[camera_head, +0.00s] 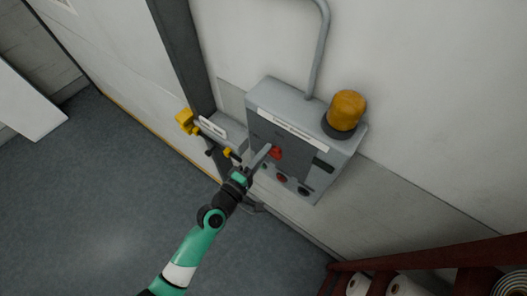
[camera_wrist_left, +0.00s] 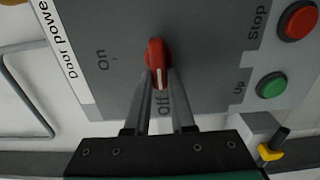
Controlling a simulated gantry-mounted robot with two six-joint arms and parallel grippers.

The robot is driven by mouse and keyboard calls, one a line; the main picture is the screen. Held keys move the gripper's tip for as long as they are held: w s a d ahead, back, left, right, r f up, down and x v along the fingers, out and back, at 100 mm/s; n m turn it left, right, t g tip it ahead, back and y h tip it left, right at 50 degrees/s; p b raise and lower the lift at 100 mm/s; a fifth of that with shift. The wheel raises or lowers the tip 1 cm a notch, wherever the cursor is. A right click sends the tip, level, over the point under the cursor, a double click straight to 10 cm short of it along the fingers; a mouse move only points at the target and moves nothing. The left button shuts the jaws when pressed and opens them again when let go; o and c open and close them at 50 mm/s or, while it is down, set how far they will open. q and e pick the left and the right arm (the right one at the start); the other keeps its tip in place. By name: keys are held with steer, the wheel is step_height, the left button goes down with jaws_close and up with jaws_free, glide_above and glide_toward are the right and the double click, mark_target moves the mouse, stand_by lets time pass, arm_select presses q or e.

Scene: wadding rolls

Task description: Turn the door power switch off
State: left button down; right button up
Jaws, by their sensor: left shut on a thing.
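The door power switch is a red rotary knob (camera_head: 277,152) on the front of a grey control box (camera_head: 280,100) on the wall. In the left wrist view the red knob (camera_wrist_left: 156,52) has a white pointer mark that points at the "Off" label (camera_wrist_left: 163,104). The "On" label (camera_wrist_left: 102,59) is to the left of the knob. My left gripper (camera_head: 269,150) is at the box front with its fingers on either side of the knob; in the wrist view the gripper (camera_wrist_left: 160,78) is shut on it. The right gripper is not in view.
An orange beacon (camera_head: 347,109) stands on the box. A red Stop button (camera_wrist_left: 299,20) and a green Up button (camera_wrist_left: 272,86) sit beside the switch. Yellow-and-grey door hardware (camera_head: 187,121) is left of the box. A dark red rack (camera_head: 440,258) with white rolls is at lower right.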

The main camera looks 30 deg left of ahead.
arm_select(q)
steer(key=shift+d, duration=0.25)
steer(key=c, duration=1.2)
jaws_free()
steer(key=o, duration=0.4)
steer(key=shift+d, duration=0.2)
steer(key=shift+o, duration=0.2)
steer(key=shift+a, duration=0.1)
steer(key=s+a+b, duration=0.1)
steer(key=s, duration=1)
steer(key=shift+s+a, duration=0.3)
